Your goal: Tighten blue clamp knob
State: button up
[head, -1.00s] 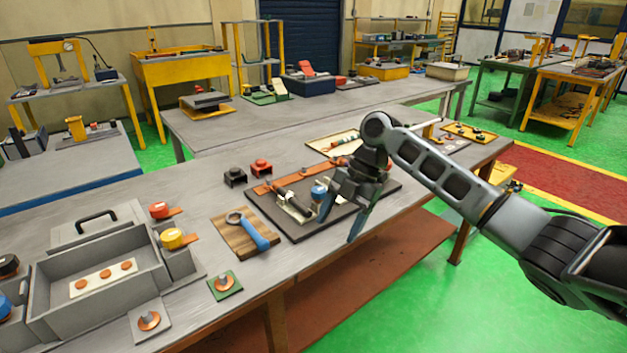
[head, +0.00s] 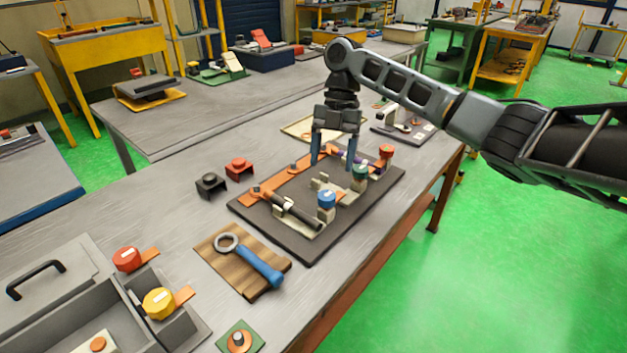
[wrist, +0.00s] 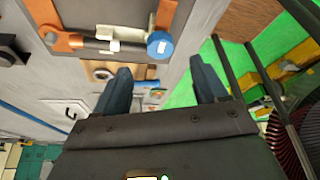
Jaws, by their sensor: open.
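The blue clamp knob (head: 326,198) sits upright on a pale block at the near right part of the dark fixture board (head: 310,248), beside a black bar clamp (head: 297,212). My gripper (head: 333,163) points down with its fingers spread and empty, beyond the blue knob in the head view. In the wrist view the blue knob (wrist: 160,45) shows above the gap between the open fingers (wrist: 160,78), apart from them. A green knob (head: 360,173) stands close to my right finger in the head view; I cannot tell whether they touch.
A red knob (head: 386,152) is at the board's far right corner. A blue-handled wrench (head: 258,266) lies on a wooden board to the left. Black (head: 211,186) and red (head: 239,168) blocks stand behind. A grey tray with red and yellow knobs (head: 159,302) is at lower left.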

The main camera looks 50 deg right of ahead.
aim_at(327, 194)
jog(key=shift+p+x, duration=0.9)
jog(key=shift+x, duration=2.95)
jog(key=c, duration=1.1)
